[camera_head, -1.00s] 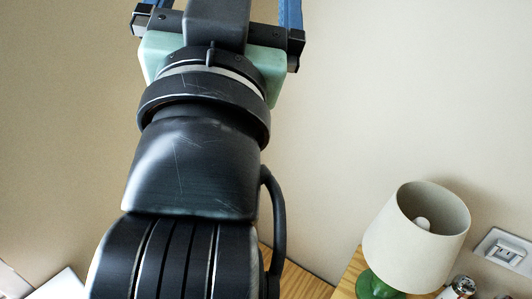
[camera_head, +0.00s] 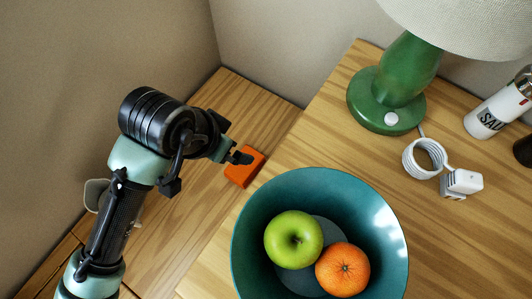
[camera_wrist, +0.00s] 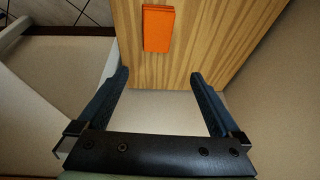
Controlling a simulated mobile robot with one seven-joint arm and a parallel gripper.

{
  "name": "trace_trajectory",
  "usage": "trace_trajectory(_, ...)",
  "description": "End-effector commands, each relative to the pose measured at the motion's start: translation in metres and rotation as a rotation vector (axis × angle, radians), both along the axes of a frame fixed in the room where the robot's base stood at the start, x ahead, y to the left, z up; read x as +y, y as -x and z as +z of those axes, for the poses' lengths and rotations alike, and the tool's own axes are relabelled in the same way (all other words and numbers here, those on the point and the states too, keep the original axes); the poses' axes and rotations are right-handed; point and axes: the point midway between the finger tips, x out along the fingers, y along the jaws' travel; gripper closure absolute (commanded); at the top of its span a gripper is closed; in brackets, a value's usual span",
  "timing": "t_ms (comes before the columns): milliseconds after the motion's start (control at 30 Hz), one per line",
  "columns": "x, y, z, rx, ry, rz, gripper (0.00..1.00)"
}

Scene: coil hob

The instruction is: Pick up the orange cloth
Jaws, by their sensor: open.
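The orange cloth (camera_head: 245,168) is a small folded block on the lower wooden surface, left of the bowl in the head view. In the wrist view the cloth (camera_wrist: 158,28) lies near the top, ahead of the fingertips and roughly centred between them. My gripper (camera_wrist: 160,75) is open and empty, its two dark blue fingers spread wide apart. In the head view the end of my arm overlaps the cloth's upper left edge; the fingers are partly hidden there, and I cannot tell the height between them.
A teal bowl (camera_head: 246,235) with a green apple (camera_head: 293,240) and an orange (camera_head: 342,270) stands right of the cloth. A green lamp (camera_head: 390,95), a white cable (camera_head: 425,158) and a shaker (camera_head: 497,108) stand farther right. Walls bound the wooden surface behind.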

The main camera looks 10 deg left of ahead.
Motion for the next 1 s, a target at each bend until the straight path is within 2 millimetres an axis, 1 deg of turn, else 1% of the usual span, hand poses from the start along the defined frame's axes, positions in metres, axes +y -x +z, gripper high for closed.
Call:
trace_trajectory(33,0.005,0.011,-0.019,0.038,0.004,0.009,0.0)
trace_trajectory(100,0.006,0.02,-0.028,0.07,0.011,0.013,0.0)
trace_trajectory(200,0.006,0.023,-0.041,0.089,0.017,0.015,0.0)
trace_trajectory(267,0.005,0.021,-0.05,0.091,0.016,0.013,0.0)
trace_trajectory(400,0.001,0.012,-0.077,0.089,0.016,0.013,0.0)
trace_trajectory(500,0.0,0.007,-0.092,0.087,0.015,0.012,0.0)
trace_trajectory(600,-0.002,0.003,-0.101,0.086,0.015,0.012,0.0)
trace_trajectory(833,-0.002,-0.002,-0.112,0.085,0.015,0.012,0.0)
trace_trajectory(1000,-0.003,-0.013,-0.134,0.085,0.014,0.012,0.0)
